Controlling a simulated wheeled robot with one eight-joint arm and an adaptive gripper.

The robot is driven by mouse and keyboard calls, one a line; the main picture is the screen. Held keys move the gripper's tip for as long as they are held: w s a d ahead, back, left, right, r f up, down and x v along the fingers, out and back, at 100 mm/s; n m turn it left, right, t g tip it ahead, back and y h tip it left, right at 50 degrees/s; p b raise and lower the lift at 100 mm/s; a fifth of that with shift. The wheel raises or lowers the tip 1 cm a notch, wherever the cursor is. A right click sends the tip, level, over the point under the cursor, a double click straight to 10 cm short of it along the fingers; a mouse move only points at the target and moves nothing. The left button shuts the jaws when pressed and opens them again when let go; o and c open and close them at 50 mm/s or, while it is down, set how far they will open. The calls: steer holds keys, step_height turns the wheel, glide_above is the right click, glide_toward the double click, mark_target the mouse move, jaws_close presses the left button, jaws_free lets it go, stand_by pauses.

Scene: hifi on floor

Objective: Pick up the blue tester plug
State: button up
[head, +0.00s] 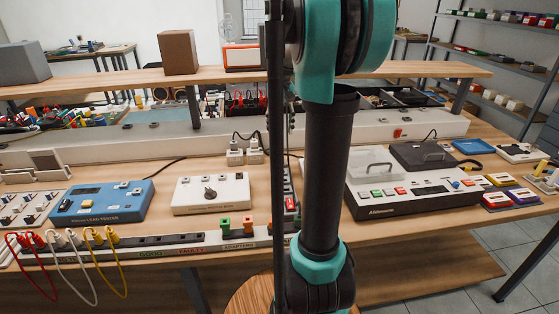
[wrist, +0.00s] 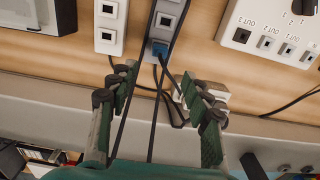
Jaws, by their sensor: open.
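The blue tester plug (wrist: 158,48) sits in a grey socket strip (wrist: 172,22) in the wrist view, with a dark cable running from it down past my gripper. My gripper (wrist: 160,82) is open, its two fingers spread on either side of the cables. The plug lies just beyond the fingertips, roughly centred between them, and nothing is held. In the head view my arm blocks the middle of the bench, and the gripper and the blue plug cannot be made out there.
A white socket strip (wrist: 110,25) runs beside the grey one. White adaptors (head: 244,155) with black cables stand nearby. A blue tester box (head: 103,201), a white box (head: 210,194) and a black-and-white console (head: 410,195) flank my arm. A raised shelf (head: 225,75) spans the bench.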

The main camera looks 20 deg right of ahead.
mark_target(280, 156)
step_height(280, 156, down, 12)
steer(key=shift+w+f, duration=0.1)
jaws_close()
stand_by(0.7)
